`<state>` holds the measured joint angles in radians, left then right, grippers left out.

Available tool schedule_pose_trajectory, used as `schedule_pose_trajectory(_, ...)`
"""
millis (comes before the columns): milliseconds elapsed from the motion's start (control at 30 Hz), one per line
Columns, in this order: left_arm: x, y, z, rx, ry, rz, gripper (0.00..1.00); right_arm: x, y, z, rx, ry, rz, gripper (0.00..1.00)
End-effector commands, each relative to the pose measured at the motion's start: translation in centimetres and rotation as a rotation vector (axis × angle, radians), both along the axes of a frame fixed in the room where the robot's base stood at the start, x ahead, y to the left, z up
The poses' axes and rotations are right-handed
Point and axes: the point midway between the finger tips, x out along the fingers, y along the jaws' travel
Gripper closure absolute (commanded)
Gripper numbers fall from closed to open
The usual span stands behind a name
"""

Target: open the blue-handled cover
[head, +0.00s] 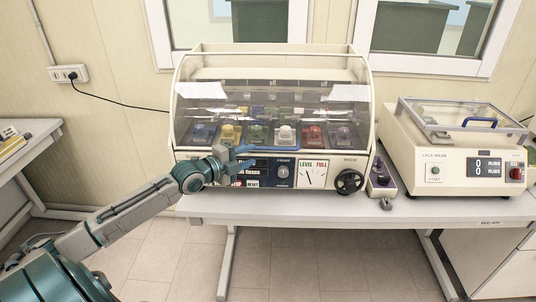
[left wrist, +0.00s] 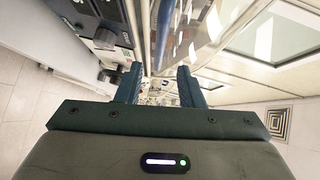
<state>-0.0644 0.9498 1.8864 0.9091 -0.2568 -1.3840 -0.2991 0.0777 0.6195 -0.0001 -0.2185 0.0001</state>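A large cream machine has a clear curved cover (head: 270,105) that is down over its front. A long blue handle (head: 292,148) runs along the cover's lower edge; it also shows in the left wrist view (left wrist: 164,32) as a blue bar in line with the gap between the fingers. My left gripper (head: 243,161) is at the left part of this handle, just above the control panel. Its two fingers stand apart in the left wrist view (left wrist: 158,82), with nothing clearly gripped; contact with the handle cannot be told. My right gripper is not in view.
Coloured shoe-like items (head: 257,134) sit in a row behind the cover. A black handwheel (head: 349,181) sticks out at the panel's right. A smaller lace wear machine (head: 455,150) has a clear lid with its own blue handle (head: 480,121).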

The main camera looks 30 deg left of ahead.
Motion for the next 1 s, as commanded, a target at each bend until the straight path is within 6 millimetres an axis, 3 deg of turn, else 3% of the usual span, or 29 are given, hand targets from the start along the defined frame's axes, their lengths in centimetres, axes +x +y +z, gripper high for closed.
schedule_pose_trajectory(33,0.6,-0.2,-0.6,-0.002,-0.006,-0.001,0.66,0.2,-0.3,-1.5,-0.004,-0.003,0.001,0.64)
schedule_pose_trajectory(267,3.2,-0.9,-0.8,-0.006,-0.005,-0.001,0.66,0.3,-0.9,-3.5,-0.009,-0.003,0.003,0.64)
schedule_pose_trajectory(633,7.4,-1.8,-1.1,-0.003,-0.001,0.002,0.66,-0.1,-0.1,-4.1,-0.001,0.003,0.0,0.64)
schedule_pose_trajectory(1000,8.2,-2.0,-1.2,0.0,0.002,0.0,0.66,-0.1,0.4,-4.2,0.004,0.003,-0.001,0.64)
